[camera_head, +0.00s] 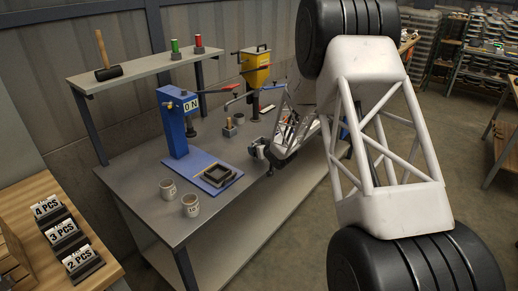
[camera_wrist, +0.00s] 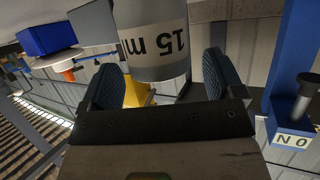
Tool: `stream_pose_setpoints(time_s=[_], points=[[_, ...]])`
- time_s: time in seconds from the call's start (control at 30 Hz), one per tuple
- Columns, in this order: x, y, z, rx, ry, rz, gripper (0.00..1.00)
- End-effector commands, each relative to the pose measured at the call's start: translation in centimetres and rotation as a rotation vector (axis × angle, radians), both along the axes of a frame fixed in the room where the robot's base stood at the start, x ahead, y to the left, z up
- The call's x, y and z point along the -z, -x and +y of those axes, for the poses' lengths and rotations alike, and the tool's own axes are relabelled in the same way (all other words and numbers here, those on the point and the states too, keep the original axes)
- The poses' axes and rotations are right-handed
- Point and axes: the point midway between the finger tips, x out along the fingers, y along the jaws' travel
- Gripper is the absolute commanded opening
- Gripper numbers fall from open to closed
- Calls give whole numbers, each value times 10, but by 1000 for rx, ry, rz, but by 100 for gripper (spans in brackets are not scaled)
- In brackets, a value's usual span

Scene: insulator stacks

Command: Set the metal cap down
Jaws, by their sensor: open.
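My gripper (camera_wrist: 160,85) is open, with its two dark ribbed fingers on either side of the view in the wrist view. A grey metal cylinder with a white band, lettered "15 m" (camera_wrist: 155,42), which I take for the metal cap, shows between and beyond the fingers. Its lettering is upside down in this picture, and the top edge cuts it off. Gaps show on both sides, so the fingers do not look closed on it. In the head view my gripper (camera_head: 258,150) is over the grey workbench (camera_head: 140,180); the cap cannot be made out there.
Two pale labelled cups (camera_head: 179,197) stand at the bench's front left, beside a blue plate (camera_head: 217,178) with a dark square frame. A blue press (camera_head: 178,128) and a yellow press (camera_head: 256,75) stand behind. A shelf (camera_head: 145,72) holds a hammer.

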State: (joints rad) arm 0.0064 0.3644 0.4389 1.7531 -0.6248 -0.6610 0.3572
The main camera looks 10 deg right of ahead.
Motion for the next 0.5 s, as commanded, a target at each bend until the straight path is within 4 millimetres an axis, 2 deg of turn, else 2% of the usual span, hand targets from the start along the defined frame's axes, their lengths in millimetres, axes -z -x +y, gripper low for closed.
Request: stream_pose_setpoints(time_s=[0.5], points=[[-23,50,-22,1,0,0,87]])
